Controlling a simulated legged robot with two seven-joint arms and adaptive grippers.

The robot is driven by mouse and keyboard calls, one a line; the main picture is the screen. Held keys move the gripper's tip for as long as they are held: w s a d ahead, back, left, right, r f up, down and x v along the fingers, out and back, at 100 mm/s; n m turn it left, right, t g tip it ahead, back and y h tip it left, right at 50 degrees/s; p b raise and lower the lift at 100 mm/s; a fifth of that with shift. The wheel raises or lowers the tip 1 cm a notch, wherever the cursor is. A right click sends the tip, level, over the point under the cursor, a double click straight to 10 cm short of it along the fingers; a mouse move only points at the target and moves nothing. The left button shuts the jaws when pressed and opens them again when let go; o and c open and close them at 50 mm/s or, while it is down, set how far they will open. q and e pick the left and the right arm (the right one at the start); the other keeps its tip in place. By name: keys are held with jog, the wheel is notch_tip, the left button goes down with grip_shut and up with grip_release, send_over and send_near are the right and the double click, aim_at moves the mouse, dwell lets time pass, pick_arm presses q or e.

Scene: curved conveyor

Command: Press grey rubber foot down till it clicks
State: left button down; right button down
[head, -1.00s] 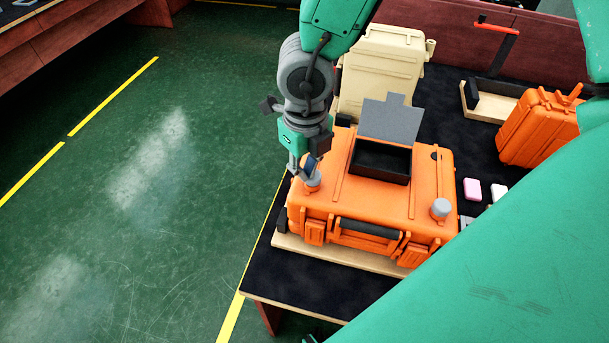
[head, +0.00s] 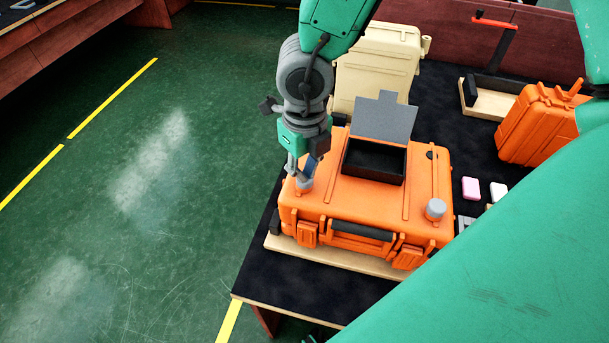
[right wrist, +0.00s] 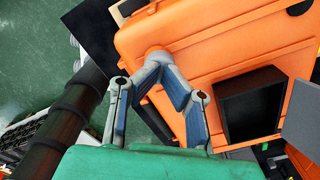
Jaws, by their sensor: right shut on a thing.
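An orange case (head: 385,205) lies flat on a wooden board on the dark table. A grey rubber foot (head: 305,185) stands at the left corner of its upper face, partly hidden by my fingers. A second grey foot (head: 436,208) stands at the right front corner. My right gripper (head: 303,172) points down at the left foot with its fingers closed together around its top. In the right wrist view the fingertips (right wrist: 155,62) meet at the grey foot (right wrist: 158,50), on the orange case (right wrist: 215,40). I cannot see how deep the foot sits. My left gripper is not in view.
An open black box with a grey flap (head: 375,160) sits on the case, right of my gripper. A beige case (head: 378,68) stands behind it. Another orange case (head: 540,125), a pink block (head: 470,188) and a white block (head: 498,191) are to the right.

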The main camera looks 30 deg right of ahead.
aim_at(304, 184)
jog(key=shift+s+a+f, duration=0.1)
jog(key=shift+s, duration=0.05)
jog(key=shift+f+b, duration=0.35)
jog(key=shift+f, duration=0.15)
dwell(0.3)
jog(key=shift+f+b, duration=0.7)
jog(key=shift+f, duration=0.4)
jog(key=shift+f, duration=0.15)
dwell(0.6)
notch_tip(304, 184, up, 6)
jog(key=p, duration=0.6)
dwell(0.4)
